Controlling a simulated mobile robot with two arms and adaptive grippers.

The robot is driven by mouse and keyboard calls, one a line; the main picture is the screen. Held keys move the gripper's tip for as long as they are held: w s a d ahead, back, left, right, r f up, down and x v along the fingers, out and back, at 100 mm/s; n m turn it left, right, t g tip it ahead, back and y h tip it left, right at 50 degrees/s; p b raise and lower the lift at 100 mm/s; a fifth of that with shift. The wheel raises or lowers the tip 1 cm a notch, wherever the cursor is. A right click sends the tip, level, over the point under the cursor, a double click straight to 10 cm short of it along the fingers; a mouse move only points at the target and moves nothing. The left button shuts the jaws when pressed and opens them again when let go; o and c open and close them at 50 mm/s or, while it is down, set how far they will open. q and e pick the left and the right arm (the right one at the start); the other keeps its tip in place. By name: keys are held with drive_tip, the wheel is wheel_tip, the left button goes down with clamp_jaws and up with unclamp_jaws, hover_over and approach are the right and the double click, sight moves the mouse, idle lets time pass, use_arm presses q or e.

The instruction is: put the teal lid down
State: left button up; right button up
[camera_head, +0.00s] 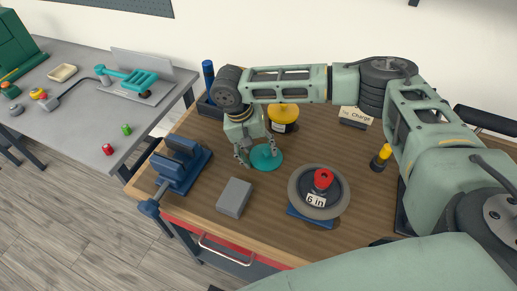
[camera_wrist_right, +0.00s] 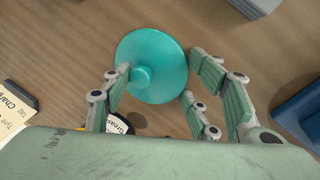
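The teal lid (camera_head: 267,158) is a round disc with a small knob. It appears to lie flat on the wooden bench top, and it shows knob-up in the right wrist view (camera_wrist_right: 160,52). My right gripper (camera_head: 254,155) is over the lid's left side, pointing down. Whether a fingertip touches the lid's rim I cannot tell. My left gripper is not in view.
A yellow grease pot (camera_head: 283,115) stands just behind the lid. A grey block (camera_head: 235,196) and a blue vise (camera_head: 180,165) are at front left. A grey disc (camera_head: 319,205) marked "6 in" is at front right. Bare wood lies between the block and the disc.

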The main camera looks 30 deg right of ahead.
drive_tip(key=shift+o, duration=1)
drive_tip(key=shift+s+f, duration=0.1)
drive_tip(key=shift+f, duration=0.15)
drive_tip(key=shift+r, duration=0.15)
drive_tip(key=shift+r+b, duration=0.4)
drive_tip(key=b+v, duration=0.1)
drive_tip(key=v, duration=1.1)
drive_tip(key=shift+r+b, duration=0.2)
drive_tip(key=shift+b, duration=0.2)
